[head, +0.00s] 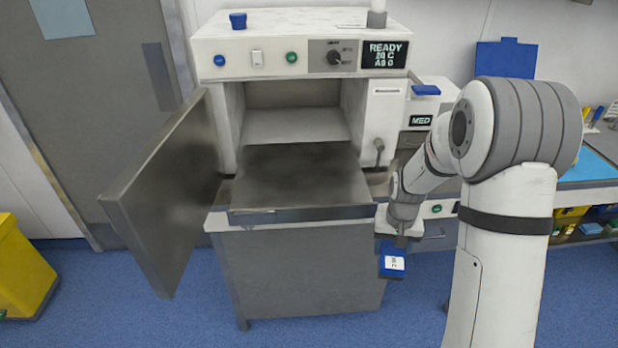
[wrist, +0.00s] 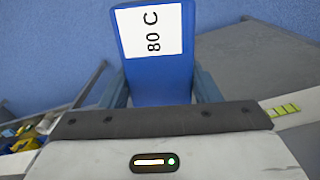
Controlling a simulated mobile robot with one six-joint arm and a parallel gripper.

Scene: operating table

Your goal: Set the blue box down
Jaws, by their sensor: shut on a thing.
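The blue box (head: 391,262) has a white label and hangs from my gripper (head: 398,240), right of the pulled-out shelf's front edge and lower than the shelf. In the wrist view the blue box (wrist: 158,75) fills the space between the two fingers (wrist: 158,90), and its label reads "80 C". My gripper is shut on it. Blue floor shows behind the box in the wrist view. The fingertips are too small to make out in the head view.
A sterilizer-like machine (head: 300,22) stands open, its door (head: 165,190) swung left. Its grey shelf (head: 295,180) sticks out bare. A MED unit (head: 420,118) stands to its right. A yellow bin (head: 22,265) is at far left. A blue-topped bench (head: 590,168) is at right.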

